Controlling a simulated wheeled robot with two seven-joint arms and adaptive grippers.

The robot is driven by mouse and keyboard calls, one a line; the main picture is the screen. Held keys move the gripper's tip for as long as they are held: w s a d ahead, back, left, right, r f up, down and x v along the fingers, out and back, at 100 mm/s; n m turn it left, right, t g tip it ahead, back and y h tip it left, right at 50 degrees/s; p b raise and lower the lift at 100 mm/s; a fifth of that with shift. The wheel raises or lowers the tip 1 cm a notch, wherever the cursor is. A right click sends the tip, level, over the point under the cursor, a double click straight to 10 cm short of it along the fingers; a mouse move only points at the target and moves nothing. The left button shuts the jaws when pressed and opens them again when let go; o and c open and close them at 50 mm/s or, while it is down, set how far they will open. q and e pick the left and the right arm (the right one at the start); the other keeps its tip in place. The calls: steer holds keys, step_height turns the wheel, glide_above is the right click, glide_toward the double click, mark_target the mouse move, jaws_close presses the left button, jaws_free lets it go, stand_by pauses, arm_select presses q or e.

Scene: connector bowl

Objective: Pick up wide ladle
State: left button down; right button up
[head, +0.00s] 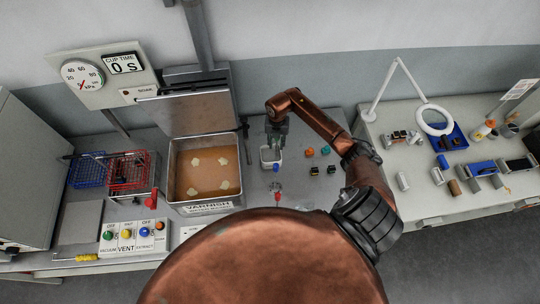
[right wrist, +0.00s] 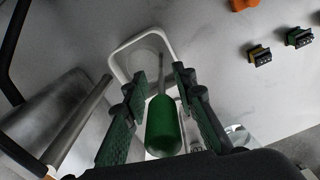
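A green handle (right wrist: 163,125) with a thin metal shaft stands in a white rectangular container (right wrist: 128,58). Its lower end is hidden, so I cannot tell whether it is the wide ladle. The container also shows in the head view (head: 270,160). My right gripper (right wrist: 158,84) is above the container with its fingers on either side of the handle. A narrow gap shows on both sides, so the gripper looks open. In the head view the right gripper (head: 276,138) hides most of the handle. My left gripper is not in view.
The varnish tray (head: 172,180) with pale pieces stands left of the container. Small orange, teal and dark connectors (head: 315,171) lie to its right, and a red-handled tool (head: 277,196) is in front.

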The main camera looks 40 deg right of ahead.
steer(key=shift+s+f, duration=0.15)
steer(key=shift+f, duration=0.05)
jaws_close()
stand_by(0.5)
